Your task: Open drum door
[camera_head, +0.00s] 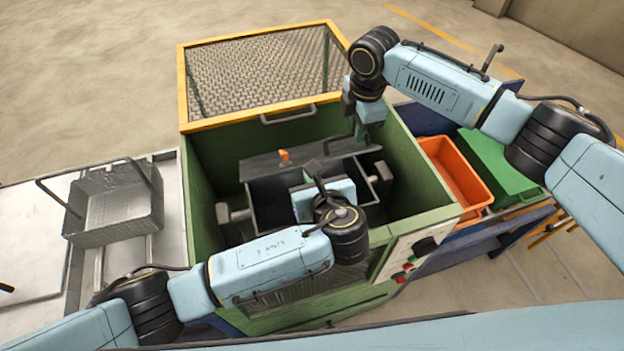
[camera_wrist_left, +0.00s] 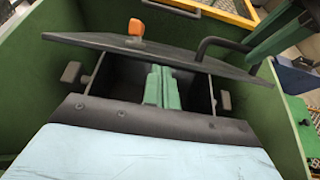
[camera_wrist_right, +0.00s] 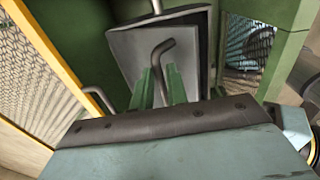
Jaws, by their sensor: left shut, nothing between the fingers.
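The drum (camera_head: 262,200) sits inside the green furnace box, its mouth uncovered below a dark door plate (camera_head: 310,160). The plate is tilted up at the back and carries an orange latch (camera_head: 284,155). A bent black handle (camera_wrist_left: 215,44) stands on the plate. My left gripper (camera_wrist_left: 162,72) is shut and empty, its fingers over the drum's mouth. My right gripper (camera_head: 359,138) is at the plate's right end. In the right wrist view the handle (camera_wrist_right: 160,62) shows between its fingers (camera_wrist_right: 160,80); whether they grip it I cannot tell.
A yellow-framed mesh lid (camera_head: 320,27) stands open behind the box. A metal basket (camera_head: 118,200) sits on a steel table at left. An orange bin (camera_head: 455,172) and a green bin (camera_head: 500,165) stand at right. The box walls closely surround both grippers.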

